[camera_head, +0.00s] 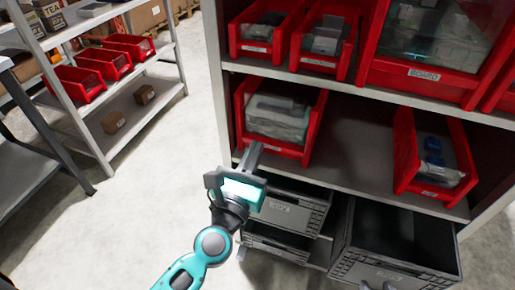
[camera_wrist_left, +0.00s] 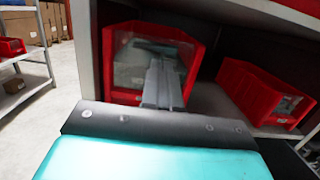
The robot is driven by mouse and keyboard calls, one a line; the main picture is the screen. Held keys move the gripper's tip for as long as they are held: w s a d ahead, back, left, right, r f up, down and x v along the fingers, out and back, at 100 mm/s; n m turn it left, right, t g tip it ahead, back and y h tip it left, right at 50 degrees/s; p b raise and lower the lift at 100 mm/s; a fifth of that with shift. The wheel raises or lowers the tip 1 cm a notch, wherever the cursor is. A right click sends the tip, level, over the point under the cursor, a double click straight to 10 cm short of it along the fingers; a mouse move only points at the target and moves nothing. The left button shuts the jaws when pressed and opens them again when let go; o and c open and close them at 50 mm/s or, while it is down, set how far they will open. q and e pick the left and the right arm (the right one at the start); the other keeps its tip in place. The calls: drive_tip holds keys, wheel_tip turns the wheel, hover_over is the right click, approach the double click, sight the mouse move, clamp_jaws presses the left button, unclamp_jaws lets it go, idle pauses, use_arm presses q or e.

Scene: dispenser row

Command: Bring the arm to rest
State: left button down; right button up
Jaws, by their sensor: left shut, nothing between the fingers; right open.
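My left arm (camera_head: 212,243) is teal and grey and reaches up from the bottom of the head view. Its left gripper (camera_head: 254,152) is shut with nothing in it. It is in front of the shelf rack, near the lower front corner of a red bin (camera_head: 276,122) with wrapped contents. In the left wrist view the grey fingers (camera_wrist_left: 165,85) are together and point toward that red bin (camera_wrist_left: 128,98), overlapping it in the picture. I cannot tell whether they touch it. My right gripper is not in view.
The rack's shelf edge (camera_head: 350,187) runs close by the gripper. Grey crates (camera_head: 295,208) stand below, with a larger open one (camera_head: 400,240) to the right. Another red bin (camera_head: 432,160) holds blue items. Open floor (camera_head: 150,185) lies to the left.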

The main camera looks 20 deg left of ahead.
use_arm(q)
drive_tip(key=s+a+f+n+g+p, duration=0.1)
drive_tip(key=s+f+n+g, duration=0.3)
drive_tip(key=f+n, duration=0.5)
drive_tip(key=s+a+f+n+g+h, duration=0.1)
drive_tip(key=s+a+f+n+g, duration=0.2)
drive_tip(key=n, duration=2.1)
drive_tip(key=s+f+g, duration=0.2)
drive_tip(key=s+f, duration=0.3)
drive_tip(key=f, duration=0.1)
drive_tip(key=shift+s+f+n+p, duration=0.15)
drive_tip(key=shift+s+n+p, duration=0.1)
drive_tip(key=shift+n+p, duration=0.15)
